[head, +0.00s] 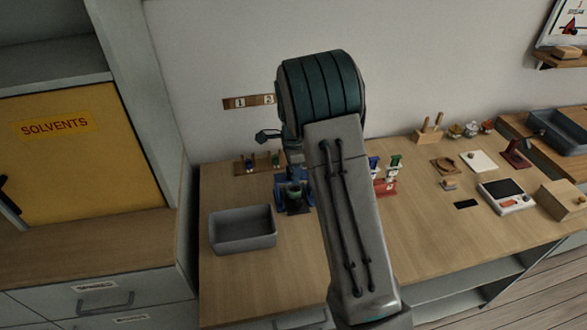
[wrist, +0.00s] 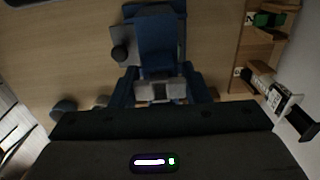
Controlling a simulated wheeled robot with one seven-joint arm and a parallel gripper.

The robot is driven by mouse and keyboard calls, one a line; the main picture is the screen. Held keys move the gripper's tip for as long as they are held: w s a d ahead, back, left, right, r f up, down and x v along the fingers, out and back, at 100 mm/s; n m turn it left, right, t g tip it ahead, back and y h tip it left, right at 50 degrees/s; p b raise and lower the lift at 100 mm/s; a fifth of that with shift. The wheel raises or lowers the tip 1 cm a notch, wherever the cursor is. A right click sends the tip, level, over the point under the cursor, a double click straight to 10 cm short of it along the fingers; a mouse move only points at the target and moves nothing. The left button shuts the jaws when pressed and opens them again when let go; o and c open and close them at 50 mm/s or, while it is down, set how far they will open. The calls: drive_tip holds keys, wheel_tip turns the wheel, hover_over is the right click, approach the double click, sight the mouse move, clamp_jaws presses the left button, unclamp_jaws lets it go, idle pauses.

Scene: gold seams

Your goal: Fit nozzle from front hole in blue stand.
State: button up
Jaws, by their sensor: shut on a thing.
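The blue stand (head: 294,198) stands on the bench below my arm, right of the grey bin. It also shows in the wrist view (wrist: 156,42), with a grey plate and a dark round knob on its left. My gripper (wrist: 160,92) is in front of the stand's near side in the wrist view, its fingers shut on a small pale grey piece, which I take to be the nozzle (wrist: 159,91). Most of the nozzle is hidden between the fingers. Whether it touches the stand I cannot tell. In the head view my arm hides much of the gripper.
A grey bin (head: 243,231) stands at the front left. A wooden rack (head: 243,168) with small upright items is behind; it shows at the right of the wrist view (wrist: 247,55). A red stand (head: 386,188) is right of my arm. A scale (head: 506,196) stands farther right.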

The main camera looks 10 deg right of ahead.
drive_tip(key=shift+f+b, duration=0.6)
drive_tip(key=shift+f, duration=0.5)
idle(0.4)
drive_tip(key=o, duration=1)
drive_tip(key=shift+o, duration=0.2)
drive_tip(key=shift+r, duration=0.1)
drive_tip(key=shift+r+p, duration=1.7)
drive_tip(key=shift+r, duration=0.8)
wheel_tip(320, 180, up, 14)
drive_tip(key=b, duration=0.1)
drive_tip(key=shift+f+b, duration=0.15)
drive_tip(key=shift+b, duration=0.15)
